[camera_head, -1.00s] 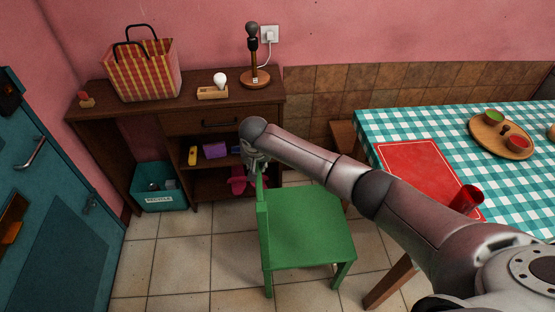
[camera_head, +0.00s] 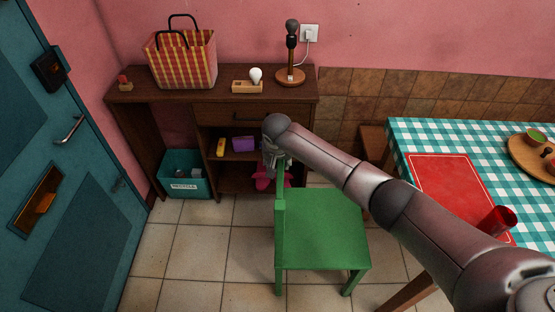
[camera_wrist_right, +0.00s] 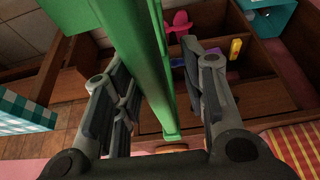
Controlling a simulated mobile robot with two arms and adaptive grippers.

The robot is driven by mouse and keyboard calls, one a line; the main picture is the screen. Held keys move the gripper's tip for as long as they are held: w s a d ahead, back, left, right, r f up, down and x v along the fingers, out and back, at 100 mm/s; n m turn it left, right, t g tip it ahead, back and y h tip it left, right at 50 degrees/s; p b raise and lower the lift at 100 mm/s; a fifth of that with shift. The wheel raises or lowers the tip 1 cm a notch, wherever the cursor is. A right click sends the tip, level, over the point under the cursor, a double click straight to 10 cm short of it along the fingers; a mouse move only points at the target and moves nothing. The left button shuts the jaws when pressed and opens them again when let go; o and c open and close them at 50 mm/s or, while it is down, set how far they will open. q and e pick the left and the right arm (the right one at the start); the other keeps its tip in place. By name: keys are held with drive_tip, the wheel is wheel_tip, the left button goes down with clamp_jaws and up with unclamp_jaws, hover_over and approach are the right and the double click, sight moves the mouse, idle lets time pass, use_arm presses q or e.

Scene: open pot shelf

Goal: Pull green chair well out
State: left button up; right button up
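The green chair (camera_head: 320,230) stands on the tiled floor at the left of the table, its seat toward the table and its backrest (camera_head: 280,215) on the left. My right gripper (camera_head: 275,150) is at the top of the backrest, partly hidden by my own wrist. In the right wrist view, the green backrest (camera_wrist_right: 140,65) runs between the two fingers of my right gripper (camera_wrist_right: 160,85). The fingers are apart, with a gap between the backrest and the right-hand finger. Contact on the other side is unclear. My left gripper is not in view.
The table with checked cloth (camera_head: 435,133) is on the right, holding a red mat (camera_head: 455,190) and red cup (camera_head: 497,220). A brown desk (camera_head: 230,105) stands behind the chair. A teal bin (camera_head: 185,160) and blue door (camera_head: 75,180) are left; floor left of the chair is clear.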

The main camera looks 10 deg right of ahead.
drive_tip(key=shift+d, duration=0.1)
drive_tip(key=v, duration=1.2)
drive_tip(key=shift+s+f, duration=0.15)
